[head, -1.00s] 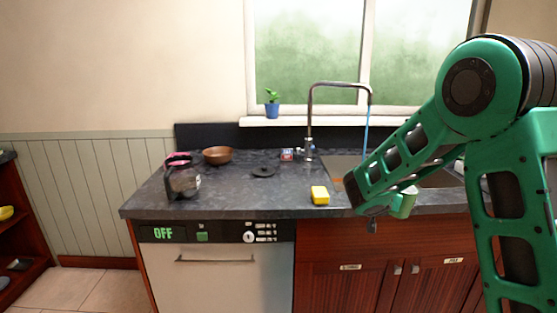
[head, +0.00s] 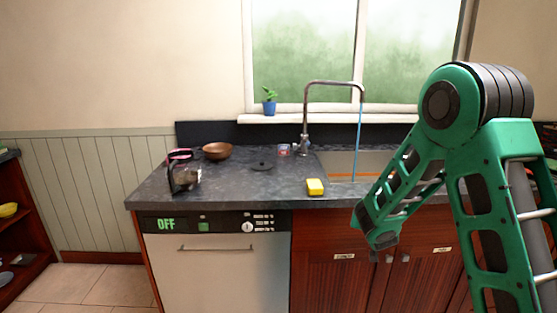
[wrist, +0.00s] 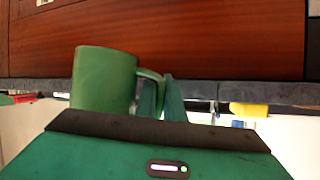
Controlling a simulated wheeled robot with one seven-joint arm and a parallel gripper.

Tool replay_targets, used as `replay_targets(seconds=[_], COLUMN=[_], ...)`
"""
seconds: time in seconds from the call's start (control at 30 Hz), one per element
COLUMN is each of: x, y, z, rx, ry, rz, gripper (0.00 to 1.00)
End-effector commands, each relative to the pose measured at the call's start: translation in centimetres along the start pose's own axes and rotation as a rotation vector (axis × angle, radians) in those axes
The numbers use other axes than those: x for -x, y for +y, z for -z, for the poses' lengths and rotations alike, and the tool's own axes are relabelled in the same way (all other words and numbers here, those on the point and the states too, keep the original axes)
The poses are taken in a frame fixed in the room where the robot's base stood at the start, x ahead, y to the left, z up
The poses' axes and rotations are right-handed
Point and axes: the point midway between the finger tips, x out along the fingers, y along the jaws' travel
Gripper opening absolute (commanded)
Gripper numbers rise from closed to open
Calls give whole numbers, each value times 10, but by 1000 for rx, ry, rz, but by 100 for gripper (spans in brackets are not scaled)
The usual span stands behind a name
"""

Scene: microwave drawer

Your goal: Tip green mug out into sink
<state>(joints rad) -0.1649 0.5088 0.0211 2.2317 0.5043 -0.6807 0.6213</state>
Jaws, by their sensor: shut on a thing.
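The green mug (wrist: 103,80) is in the wrist view, left of my fingers, with its handle toward them. My gripper (wrist: 163,97) is shut on the mug by its handle. I cannot see into the mug, so its contents are hidden. In the head view my green arm hides the mug and the fingers; the wrist end hangs in front of the counter, by the cabinet doors. The sink (head: 385,162) is set in the counter behind my arm. A blue stream of water runs from the faucet (head: 334,84) into it.
A yellow sponge (head: 315,187) lies near the counter's front edge, left of the sink. A glass coffee pot (head: 184,176), a brown bowl (head: 217,150) and a dark lid-like disc (head: 262,165) are further left. A potted plant (head: 269,101) stands on the window sill.

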Motion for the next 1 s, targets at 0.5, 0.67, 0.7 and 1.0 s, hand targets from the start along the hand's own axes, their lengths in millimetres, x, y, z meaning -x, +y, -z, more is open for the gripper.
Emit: replay_targets(seconds=[0.5, 0.67, 0.7, 1.0], x=[16, 20, 20, 36], y=[17, 21, 20, 23], z=[-123, -128, -128, -126], rx=[90, 92, 93, 93], ry=[-27, -24, -24, -24], rz=[209, 212, 212, 212], gripper=[0, 0, 0, 0])
